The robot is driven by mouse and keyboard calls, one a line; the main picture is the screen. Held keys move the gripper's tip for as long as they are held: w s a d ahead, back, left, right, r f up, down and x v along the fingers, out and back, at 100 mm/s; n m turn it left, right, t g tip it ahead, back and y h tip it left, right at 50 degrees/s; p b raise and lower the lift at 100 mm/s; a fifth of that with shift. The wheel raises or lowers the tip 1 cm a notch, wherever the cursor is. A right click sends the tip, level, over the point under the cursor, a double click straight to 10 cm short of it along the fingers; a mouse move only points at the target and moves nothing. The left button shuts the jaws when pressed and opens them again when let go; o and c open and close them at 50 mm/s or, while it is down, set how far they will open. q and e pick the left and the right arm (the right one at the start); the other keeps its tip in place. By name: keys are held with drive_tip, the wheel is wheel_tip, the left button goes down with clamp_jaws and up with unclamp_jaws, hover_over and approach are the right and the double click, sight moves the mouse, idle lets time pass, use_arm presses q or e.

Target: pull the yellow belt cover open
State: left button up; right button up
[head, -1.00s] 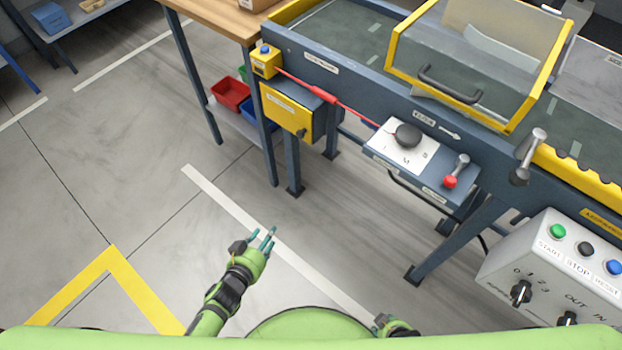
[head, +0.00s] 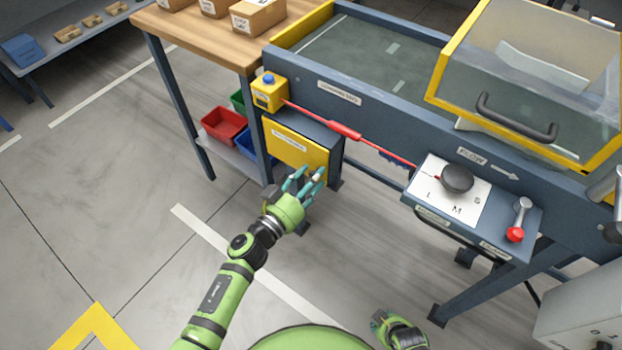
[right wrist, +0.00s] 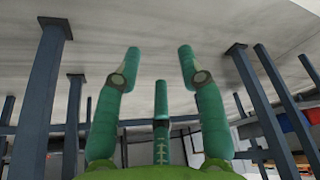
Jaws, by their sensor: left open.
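A yellow panel (head: 296,150) with a white label closes the front of a dark box under the left end of the conveyor; it looks shut. A yellow-framed clear cover (head: 437,88) with a black bar handle (head: 515,122) stands over the belt at right, and it is cut off by the picture edge. I cannot tell for sure which is the belt cover. My left gripper (head: 304,180) is open and empty; in the picture its fingers overlap the panel's lower edge. My right gripper (right wrist: 160,62) is open and empty, low by my body in the head view (head: 398,330).
A red pull cord (head: 345,130) runs from a yellow switch box (head: 269,92) to a plate with a black knob (head: 457,178). A red-tipped lever (head: 517,232) sits beside it. A wooden table (head: 210,32) with cartons and a red bin (head: 224,124) stand left. Floor at left is clear.

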use_arm(q)
clamp_jaws()
drive_tip(key=shift+a, duration=0.15)
